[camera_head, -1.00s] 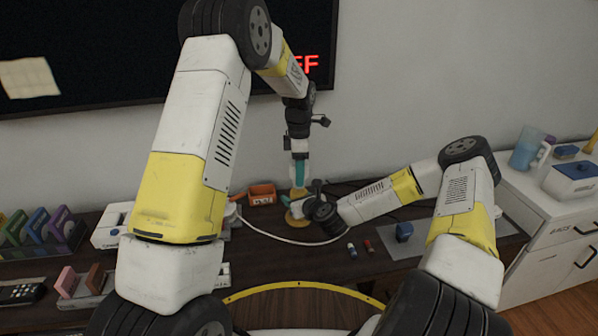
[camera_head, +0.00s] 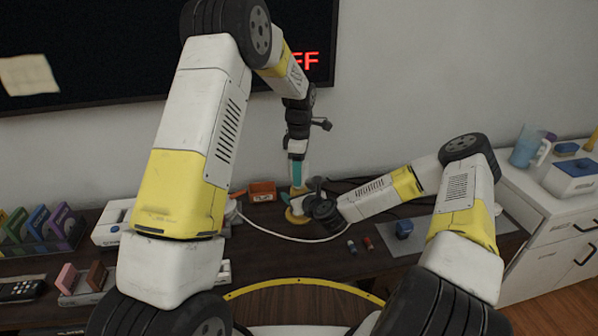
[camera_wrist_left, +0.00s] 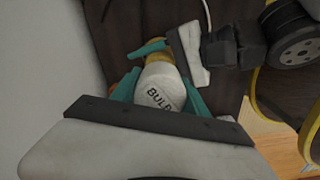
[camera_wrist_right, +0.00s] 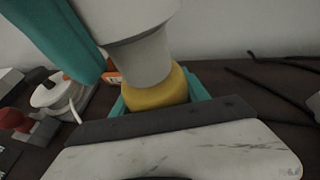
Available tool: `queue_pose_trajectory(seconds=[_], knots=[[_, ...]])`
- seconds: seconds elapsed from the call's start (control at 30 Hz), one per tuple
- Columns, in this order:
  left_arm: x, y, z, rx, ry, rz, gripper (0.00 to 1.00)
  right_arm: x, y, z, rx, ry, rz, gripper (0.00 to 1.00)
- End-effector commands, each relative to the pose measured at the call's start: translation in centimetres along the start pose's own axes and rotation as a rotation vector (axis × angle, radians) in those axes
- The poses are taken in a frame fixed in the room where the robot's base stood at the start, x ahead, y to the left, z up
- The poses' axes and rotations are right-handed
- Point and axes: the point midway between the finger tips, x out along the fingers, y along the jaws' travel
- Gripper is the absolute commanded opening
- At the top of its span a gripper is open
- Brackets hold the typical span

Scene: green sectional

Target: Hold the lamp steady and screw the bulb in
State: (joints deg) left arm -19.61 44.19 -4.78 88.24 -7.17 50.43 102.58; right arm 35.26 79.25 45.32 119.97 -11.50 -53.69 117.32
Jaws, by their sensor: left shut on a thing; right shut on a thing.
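The white bulb (camera_wrist_left: 160,88), marked BULB, is upright between the teal fingers of my left gripper (camera_wrist_left: 160,92), which is shut on it. The left gripper comes down from above in the head view (camera_head: 296,172). My right gripper (camera_wrist_right: 160,90) is shut around the yellow lamp (camera_wrist_right: 155,92) from the side. In the right wrist view the bulb's narrower lower end (camera_wrist_right: 143,57) meets the lamp's top. The threads are hidden, so I cannot tell how deep it sits. The lamp's yellow base (camera_head: 296,216) rests on the dark desk.
An orange box (camera_head: 262,191) stands behind and left of the lamp. A white cord (camera_head: 290,239) curves across the desk in front. Small blue and red pieces (camera_head: 367,243) and a blue block (camera_head: 404,230) lie to the right. Dark cables run behind.

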Motion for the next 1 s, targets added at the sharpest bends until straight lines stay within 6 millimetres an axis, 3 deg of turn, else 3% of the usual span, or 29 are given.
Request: queue_pose_trajectory(seconds=[1.0], knots=[[0.15,0.1,-0.11,2.519,-0.001,0.004,0.13,-0.01,0.03,0.05,-0.001,-0.001,0.001,0.0]])
